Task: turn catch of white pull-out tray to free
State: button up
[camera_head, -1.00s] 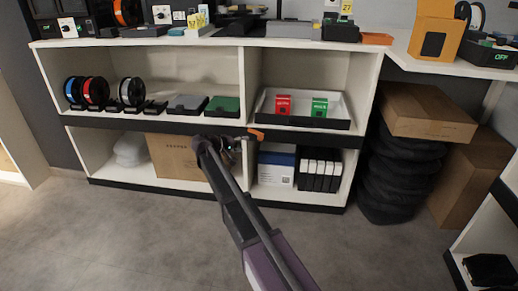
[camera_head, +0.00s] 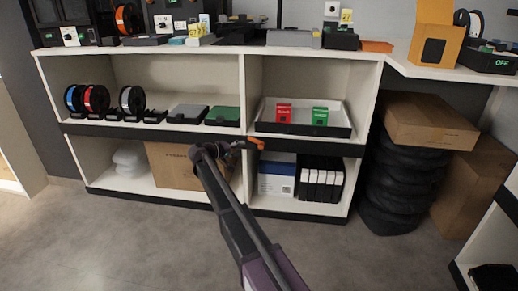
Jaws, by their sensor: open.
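The white pull-out tray (camera_head: 348,111) sits in the right bay of the shelf unit, on the dark rail, with a red box (camera_head: 283,113) and a green box (camera_head: 320,116) in it. A small orange catch (camera_head: 257,143) shows at the rail just below the tray's front left corner. My gripper (camera_head: 238,149) is just left of the catch at nearly the same height, in front of the divider. It is open; its fingers are small and partly hidden by my arm. I cannot tell whether a finger touches the catch.
Spools (camera_head: 97,99) and flat cases (camera_head: 188,113) stand in the left bay. Below are a cardboard carton (camera_head: 172,165), a blue-white box (camera_head: 276,176) and black binders (camera_head: 320,178). Stacked tires (camera_head: 392,185) and cartons (camera_head: 428,120) stand at right. The floor in front is clear.

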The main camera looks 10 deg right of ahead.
aim_at(259, 147)
jog(key=b+x, duration=0.3)
jog(key=x, duration=0.9)
jog(key=shift+f, duration=0.1)
grip_shut()
